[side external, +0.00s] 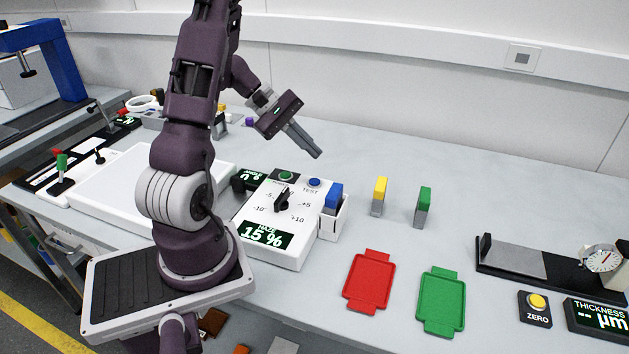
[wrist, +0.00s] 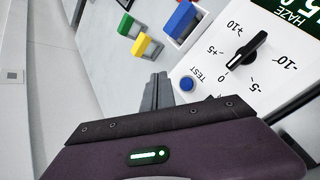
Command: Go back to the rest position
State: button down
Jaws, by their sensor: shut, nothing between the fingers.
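My gripper (side external: 312,148) is shut and empty, held in the air above the bench behind the haze tester. In the wrist view its closed fingers (wrist: 157,92) point toward the tester's edge, near the blue TEST button (wrist: 187,84). The white haze tester (side external: 298,250) has a black knob (side external: 282,199) and a display reading 15 %. A blue-topped block (side external: 334,196) stands in the white holder at the tester's right side. My gripper touches none of these things.
A yellow-topped block (side external: 380,190) and a green-topped block (side external: 424,201) stand upright on the bench. A red tray (side external: 368,282) and a green tray (side external: 441,300) lie in front. A dial gauge (side external: 601,258) is at the right. The bench behind the blocks is clear.

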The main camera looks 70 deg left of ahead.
dwell(0.4)
jog(key=d+r+m+g, duration=0.3)
jog(key=d+r+m, duration=0.5)
jog(key=d, duration=0.6)
jog(key=s+d+r+m+y, duration=0.3)
jog(key=s+d+m, duration=0.2)
jog(key=s, duration=0.2)
jog(key=s+d+r+m+t+y, duration=0.1)
jog(key=s+d+r+m+y, duration=0.1)
jog(key=s+d+m, duration=0.3)
jog(key=shift+s+d+r+m+y, duration=0.2)
jog(key=shift+s+r+m+y, duration=0.2)
jog(key=shift+s+r+m, duration=0.4)
